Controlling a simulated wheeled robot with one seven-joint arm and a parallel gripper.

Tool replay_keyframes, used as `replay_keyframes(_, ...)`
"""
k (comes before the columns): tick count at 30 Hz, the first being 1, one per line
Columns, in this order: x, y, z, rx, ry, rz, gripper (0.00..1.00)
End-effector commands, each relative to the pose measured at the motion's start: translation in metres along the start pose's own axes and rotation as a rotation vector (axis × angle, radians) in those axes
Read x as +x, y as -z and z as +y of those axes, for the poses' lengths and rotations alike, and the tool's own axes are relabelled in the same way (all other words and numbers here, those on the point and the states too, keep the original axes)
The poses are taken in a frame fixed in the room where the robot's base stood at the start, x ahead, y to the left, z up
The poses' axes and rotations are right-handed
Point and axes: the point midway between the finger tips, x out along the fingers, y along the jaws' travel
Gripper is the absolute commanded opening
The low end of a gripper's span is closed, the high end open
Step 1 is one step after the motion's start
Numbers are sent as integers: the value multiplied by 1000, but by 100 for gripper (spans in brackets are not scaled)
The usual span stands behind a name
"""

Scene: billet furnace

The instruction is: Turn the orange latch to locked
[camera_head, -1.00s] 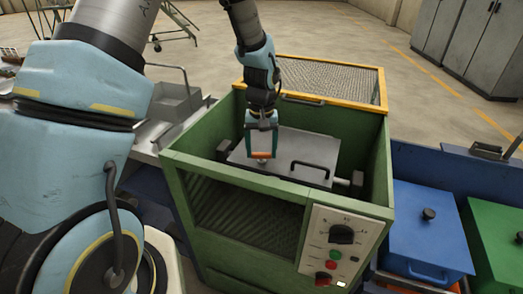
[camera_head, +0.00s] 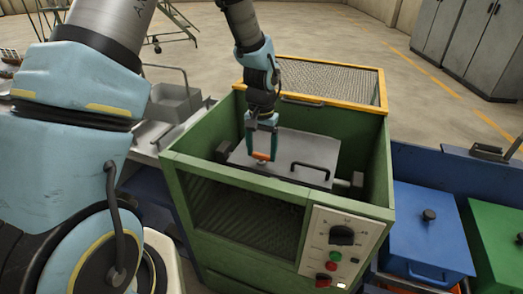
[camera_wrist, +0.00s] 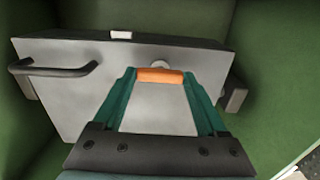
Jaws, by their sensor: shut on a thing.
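The orange latch (camera_head: 261,155) sits on the grey metal lid (camera_head: 300,150) inside the green furnace box. In the wrist view the latch (camera_wrist: 160,76) lies between my two teal fingertips, with a round pale pivot just beyond it. My gripper (camera_head: 261,157) reaches down from above and is shut on the latch; it also shows in the wrist view (camera_wrist: 160,80). In the head view the latch looks slightly tilted. The fingers partly hide its ends.
The green box walls (camera_head: 175,180) stand around the lid, with an orange-framed mesh cover (camera_head: 335,80) folded behind. A black handle (camera_head: 312,168) rises from the lid. A control panel (camera_head: 340,245) is on the front. Blue (camera_head: 425,235) and green bins stand to the right.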

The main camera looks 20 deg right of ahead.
Motion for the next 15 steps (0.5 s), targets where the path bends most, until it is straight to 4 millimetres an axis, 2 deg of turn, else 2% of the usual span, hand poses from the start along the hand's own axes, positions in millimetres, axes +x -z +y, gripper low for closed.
replay_keyframes(4, 0, 0, 0, 3, 1, 1, 19)
replay_keyframes(5, 0, 0, 0, 3, 1, 1, 76)
replay_keyframes(11, 0, 0, 0, 1, 0, 1, 98)
replay_keyframes(15, 0, 0, 0, 1, 0, 0, 100)
